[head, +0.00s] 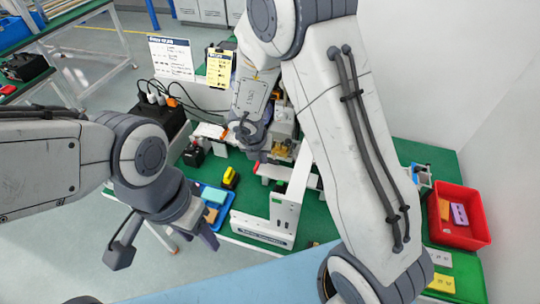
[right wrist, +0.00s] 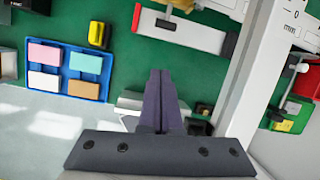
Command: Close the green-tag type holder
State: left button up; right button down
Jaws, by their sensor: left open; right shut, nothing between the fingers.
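I cannot make out for sure which part is the green-tag type holder; my right arm hides part of the machine. My right gripper (head: 252,146) is shut and empty above the table by the machine; its fingers show in the right wrist view (right wrist: 161,98). My left gripper (head: 163,243) is open and empty, off the table's front left.
A blue tray (head: 228,210) of coloured blocks lies left of the machine, with a yellow-and-black object (head: 230,178) beside it. A red bin (head: 470,237) stands at the right. A black box (head: 172,118) with cables and paper signs (head: 171,57) stand behind.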

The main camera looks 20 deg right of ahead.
aim_at(276, 153)
jog(key=w+d+f+m, duration=0.1)
jog(key=w+d+f, duration=0.1)
jog(key=f, duration=0.3)
jog(key=w+d+f+b, duration=0.1)
jog(key=w+d+f, duration=0.1)
jog(key=f, duration=0.3)
jog(key=shift+w+m, duration=0.4)
jog(key=shift+w, duration=0.15)
